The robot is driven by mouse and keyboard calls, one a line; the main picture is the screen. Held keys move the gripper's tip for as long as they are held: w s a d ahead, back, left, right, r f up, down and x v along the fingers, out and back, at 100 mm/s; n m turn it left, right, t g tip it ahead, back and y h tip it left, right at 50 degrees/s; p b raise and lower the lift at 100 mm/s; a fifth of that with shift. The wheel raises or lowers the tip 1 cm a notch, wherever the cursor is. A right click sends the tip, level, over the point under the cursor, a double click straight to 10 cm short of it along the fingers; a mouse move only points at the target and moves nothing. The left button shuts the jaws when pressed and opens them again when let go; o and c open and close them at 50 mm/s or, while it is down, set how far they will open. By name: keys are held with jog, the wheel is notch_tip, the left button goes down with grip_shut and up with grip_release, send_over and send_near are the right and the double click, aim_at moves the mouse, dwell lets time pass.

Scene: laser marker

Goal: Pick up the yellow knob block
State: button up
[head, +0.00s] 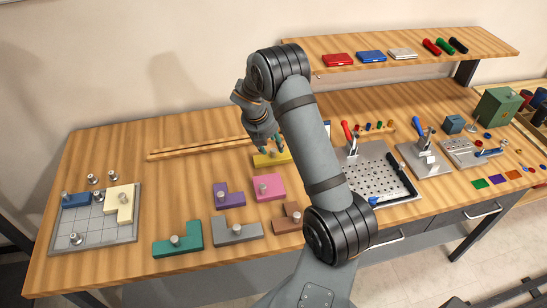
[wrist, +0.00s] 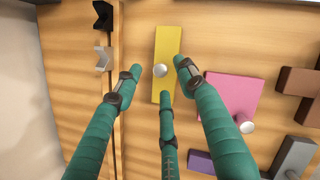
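The yellow knob block (head: 285,158) is a flat bar lying on the wooden table below my gripper, partly hidden by it in the head view. In the wrist view the yellow block (wrist: 167,45) shows its long face and a round silver knob (wrist: 160,70) near its middle. My gripper (wrist: 158,80) has three teal fingers spread apart around the knob, with nothing between them. Two fingertips are on either side of the knob and one is below it in the picture. In the head view my gripper (head: 264,140) is just above the block; I cannot tell whether it touches.
A pink block (head: 268,186) lies close in front, with purple (head: 228,196), grey (head: 238,234), brown (head: 288,220) and teal (head: 178,240) knob blocks nearby. A grid tray (head: 110,231) stands at left. Wooden rails (head: 195,149) run along behind. A perforated plate (head: 365,178) is right.

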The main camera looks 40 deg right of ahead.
aim_at(274, 149)
jog(key=shift+p+x, duration=0.3)
jog(key=shift+x, duration=1.45)
jog(key=shift+w, duration=0.1)
jog(key=shift+c, duration=1)
jog(key=c, duration=0.7)
grip_shut()
